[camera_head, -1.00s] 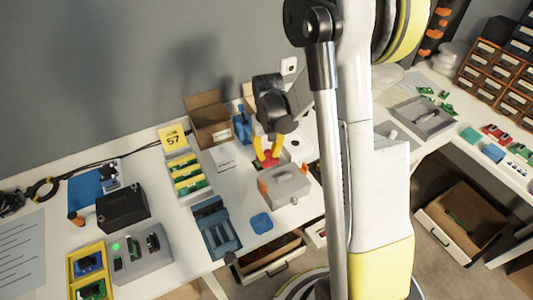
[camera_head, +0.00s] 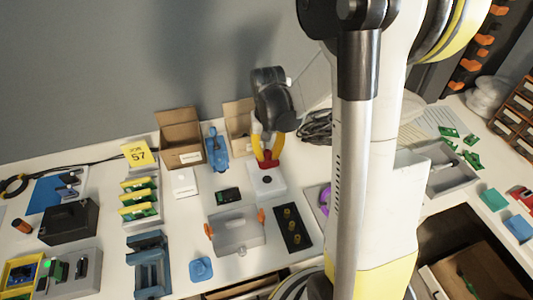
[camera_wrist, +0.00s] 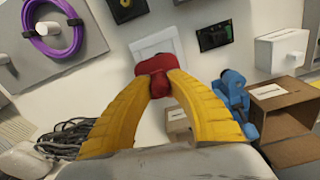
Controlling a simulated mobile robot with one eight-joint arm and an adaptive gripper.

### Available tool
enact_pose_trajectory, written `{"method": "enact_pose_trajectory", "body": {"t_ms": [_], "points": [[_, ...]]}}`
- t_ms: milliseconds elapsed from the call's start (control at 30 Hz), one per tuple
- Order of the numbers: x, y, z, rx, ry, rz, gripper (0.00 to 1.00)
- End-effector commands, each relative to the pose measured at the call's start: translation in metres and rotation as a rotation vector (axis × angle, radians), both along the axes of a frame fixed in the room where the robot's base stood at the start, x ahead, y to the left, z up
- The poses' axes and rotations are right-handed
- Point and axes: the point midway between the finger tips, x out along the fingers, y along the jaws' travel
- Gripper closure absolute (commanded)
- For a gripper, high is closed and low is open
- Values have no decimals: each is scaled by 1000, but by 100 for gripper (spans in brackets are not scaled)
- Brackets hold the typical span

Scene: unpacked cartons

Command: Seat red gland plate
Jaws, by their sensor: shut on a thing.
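My gripper (camera_head: 265,160) has yellow fingers closed on the red gland plate (camera_head: 268,164). In the wrist view the red part (camera_wrist: 153,66) sits pinched between my fingertips (camera_wrist: 158,78), which cover part of it. Whether the two touch, I cannot tell. A grey enclosure (camera_head: 236,236) with orange latches stands nearer the table front. A dark plate with several brass glands (camera_head: 293,230) lies to its right.
A blue clamp-like tool (camera_head: 217,150) and open cartons (camera_head: 180,135) stand behind left. A small dark board (camera_head: 228,196) lies left of the block. A purple cable coil (camera_wrist: 55,36) and grey cables (camera_wrist: 70,138) are close by. A white box (camera_wrist: 281,50) lies beyond the board.

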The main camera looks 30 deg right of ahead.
Motion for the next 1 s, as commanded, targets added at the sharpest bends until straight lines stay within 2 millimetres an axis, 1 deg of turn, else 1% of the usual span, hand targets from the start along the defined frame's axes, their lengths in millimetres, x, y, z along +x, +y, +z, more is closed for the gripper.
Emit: {"method": "enact_pose_trajectory", "body": {"t_ms": [267,533,600,733,1000], "points": [[0,0,-21,0,0,0,100],[0,0,-48,0,0,1,100],[0,0,-44,0,0,1,100],[0,0,-44,0,0,1,100],[0,0,-50,0,0,1,100]]}}
